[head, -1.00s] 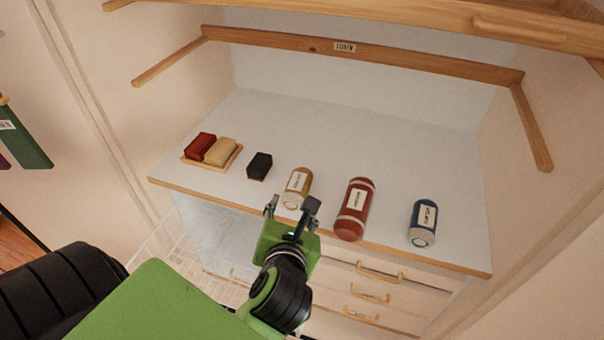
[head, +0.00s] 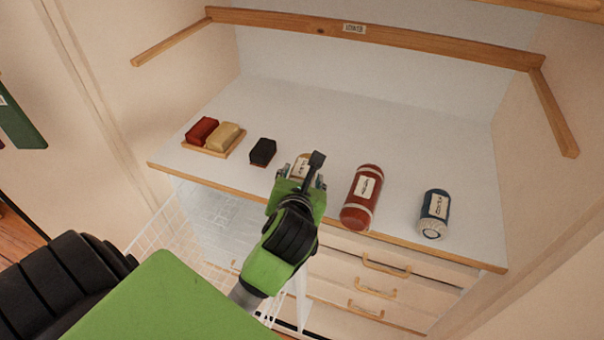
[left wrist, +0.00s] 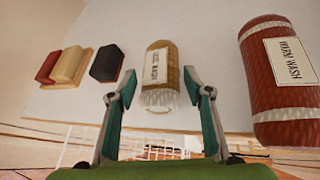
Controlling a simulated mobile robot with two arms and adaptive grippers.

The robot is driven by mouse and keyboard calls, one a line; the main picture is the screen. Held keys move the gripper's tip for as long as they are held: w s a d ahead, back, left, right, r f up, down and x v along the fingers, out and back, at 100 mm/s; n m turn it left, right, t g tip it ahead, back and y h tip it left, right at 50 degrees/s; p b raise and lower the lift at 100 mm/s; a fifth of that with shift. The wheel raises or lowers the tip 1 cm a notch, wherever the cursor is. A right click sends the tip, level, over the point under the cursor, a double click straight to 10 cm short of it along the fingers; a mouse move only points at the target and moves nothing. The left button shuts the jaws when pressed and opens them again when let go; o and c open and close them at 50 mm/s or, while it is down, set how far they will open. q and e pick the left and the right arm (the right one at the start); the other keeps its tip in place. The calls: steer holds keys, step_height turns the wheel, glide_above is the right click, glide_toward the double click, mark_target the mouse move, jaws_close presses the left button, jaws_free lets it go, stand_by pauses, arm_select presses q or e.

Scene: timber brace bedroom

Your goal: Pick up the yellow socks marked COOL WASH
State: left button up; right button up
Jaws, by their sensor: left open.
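The yellow socks (head: 301,163) are a rolled bundle lying near the front edge of the white shelf. In the left wrist view the yellow socks (left wrist: 158,72) carry a white label whose second word reads WASH; the first is hard to read. My left gripper (head: 303,174) is open at their near end and hides part of them in the head view. In the left wrist view its two fingers (left wrist: 159,84) stand one on each side of the near end, with nothing gripped. My right gripper is not in view.
A red roll (head: 362,197) lies right of the yellow socks, and a blue roll (head: 434,213) farther right. A dark block (head: 263,151) and a wooden tray (head: 216,154) with red and cream blocks lie left. The shelf (head: 330,115) is clear behind. A wooden rail (head: 400,41) runs above.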

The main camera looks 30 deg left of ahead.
mark_target(303, 176)
arm_select(q)
steer(key=p+x, duration=0.1)
steer(key=x, duration=0.3)
steer(key=shift+w+f, duration=0.15)
steer(key=c, duration=0.7)
steer(key=shift+c, duration=0.2)
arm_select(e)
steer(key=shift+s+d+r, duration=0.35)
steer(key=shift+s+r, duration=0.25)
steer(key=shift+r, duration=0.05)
